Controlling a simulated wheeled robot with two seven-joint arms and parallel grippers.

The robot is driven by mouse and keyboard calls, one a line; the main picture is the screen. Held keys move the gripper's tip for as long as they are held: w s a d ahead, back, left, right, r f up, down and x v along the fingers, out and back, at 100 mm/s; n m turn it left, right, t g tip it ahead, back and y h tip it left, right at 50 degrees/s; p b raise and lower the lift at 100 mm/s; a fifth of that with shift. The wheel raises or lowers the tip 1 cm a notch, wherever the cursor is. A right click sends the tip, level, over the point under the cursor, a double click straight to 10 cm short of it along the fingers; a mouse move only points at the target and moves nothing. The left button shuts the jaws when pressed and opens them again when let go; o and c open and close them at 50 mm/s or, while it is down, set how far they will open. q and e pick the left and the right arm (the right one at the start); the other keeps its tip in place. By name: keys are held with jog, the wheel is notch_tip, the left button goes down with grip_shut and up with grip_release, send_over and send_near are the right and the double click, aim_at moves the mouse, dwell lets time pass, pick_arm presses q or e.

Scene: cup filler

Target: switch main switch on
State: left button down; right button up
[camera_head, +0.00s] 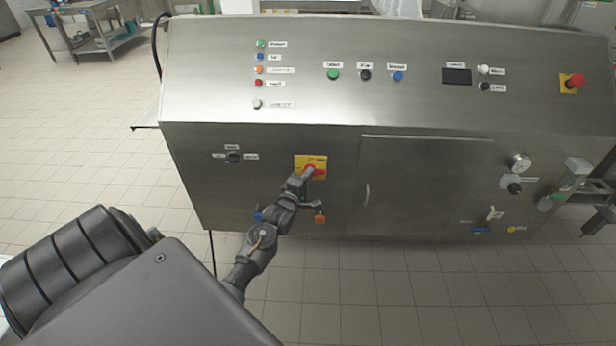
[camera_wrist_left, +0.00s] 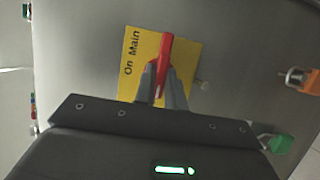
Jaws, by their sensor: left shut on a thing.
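The main switch is a red handle on a yellow plate (camera_head: 318,161) low on the front of the steel machine. In the left wrist view the yellow plate (camera_wrist_left: 142,47) reads "On Main", and the red handle (camera_wrist_left: 166,48) stands out in front of it. My left gripper (camera_head: 306,175) is at the switch. In the left wrist view its two fingers (camera_wrist_left: 162,88) are closed around the lower part of the red handle. Part of the handle is hidden between the fingers. My right gripper is in neither view.
The steel machine (camera_head: 250,185) fills the middle, with labelled buttons on its sloped top panel. A red emergency button (camera_head: 575,81) sits at the upper right. A small black selector (camera_head: 234,157) is left of the switch, and a cabinet door (camera_head: 425,180) is to the right.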

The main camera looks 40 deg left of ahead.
pick_arm(q)
jog(key=shift+w+d+r+m+g+y+p, duration=0.1)
jog(key=shift+m+g+y+p, duration=0.75)
jog(key=shift+m+p, duration=1.4)
jog(key=shift+d+r+m+g+y+p, duration=0.1)
jog(key=shift+m+g+y+p, duration=0.2)
jog(key=shift+m+g+p, duration=1.5)
jog(key=shift+w+d+r+m+g+y+p, duration=0.1)
jog(key=shift+m+g+y+p, duration=0.5)
jog(key=shift+m+p, duration=2.1)
jog(key=c, duration=1.5)
grip_release()
jog(key=shift+o, duration=0.2)
